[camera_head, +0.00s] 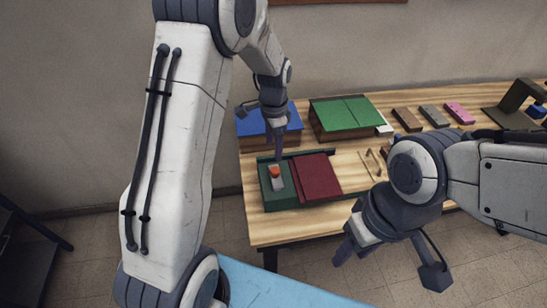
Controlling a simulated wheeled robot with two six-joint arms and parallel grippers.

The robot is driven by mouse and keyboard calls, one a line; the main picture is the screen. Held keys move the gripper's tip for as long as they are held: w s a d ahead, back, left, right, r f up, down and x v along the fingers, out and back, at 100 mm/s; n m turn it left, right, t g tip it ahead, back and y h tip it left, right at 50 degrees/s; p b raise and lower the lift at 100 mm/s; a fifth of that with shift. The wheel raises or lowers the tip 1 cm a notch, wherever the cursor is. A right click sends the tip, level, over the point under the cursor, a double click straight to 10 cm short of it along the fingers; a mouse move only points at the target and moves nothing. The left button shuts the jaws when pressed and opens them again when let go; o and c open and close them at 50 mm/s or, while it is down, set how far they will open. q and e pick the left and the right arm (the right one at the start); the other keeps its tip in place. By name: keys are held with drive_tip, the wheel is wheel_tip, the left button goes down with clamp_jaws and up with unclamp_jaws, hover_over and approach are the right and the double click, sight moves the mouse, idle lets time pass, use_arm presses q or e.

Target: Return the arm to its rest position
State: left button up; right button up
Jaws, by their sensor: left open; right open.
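My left gripper (277,150) reaches in from the left, its arm arching high over the near side of the table. It points down just above a small grey object with an orange-red top (276,174). That object stands in a dark green tray (296,204) beside a dark red cover (316,175). I cannot tell whether the gripper touches the object. My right gripper (391,262) is at the lower right, in front of the table's near edge. It is open and empty, with its fingers spread apart.
On the wooden table (272,231) stand a blue-topped box (262,120) and a green-topped box (343,113). Brown (407,119), grey (434,116) and pink (460,113) blocks lie along the back. A dark stand (513,104) is at the far right. A blue surface (270,285) is at the bottom.

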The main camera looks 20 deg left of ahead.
use_arm(q)
drive_tip(key=shift+r, duration=0.5)
